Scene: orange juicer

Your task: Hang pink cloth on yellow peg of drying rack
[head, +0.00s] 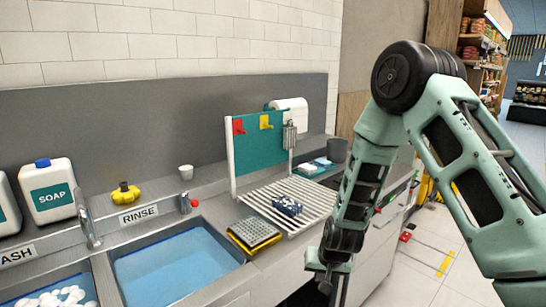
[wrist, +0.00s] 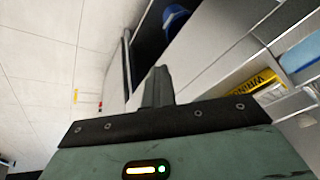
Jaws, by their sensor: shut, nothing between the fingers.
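The drying rack (head: 262,155) stands at the back of the counter, a teal board between white posts. Its yellow peg (head: 265,122) is at the upper middle, beside a red peg (head: 239,126) to its left. I see no pink cloth in either view. My gripper (head: 328,278) hangs low in front of the counter's edge, to the right of and well below the rack. In the wrist view its fingers (wrist: 158,84) are together and empty, over floor and a cabinet front.
A slatted drainer (head: 262,203) before the rack holds a dark blue item (head: 287,205). A yellow-and-grey sponge-like block (head: 252,234) lies near the rinse basin (head: 178,268). A soap jug (head: 48,190) stands left. A dark cup (head: 337,149) stands right of the rack.

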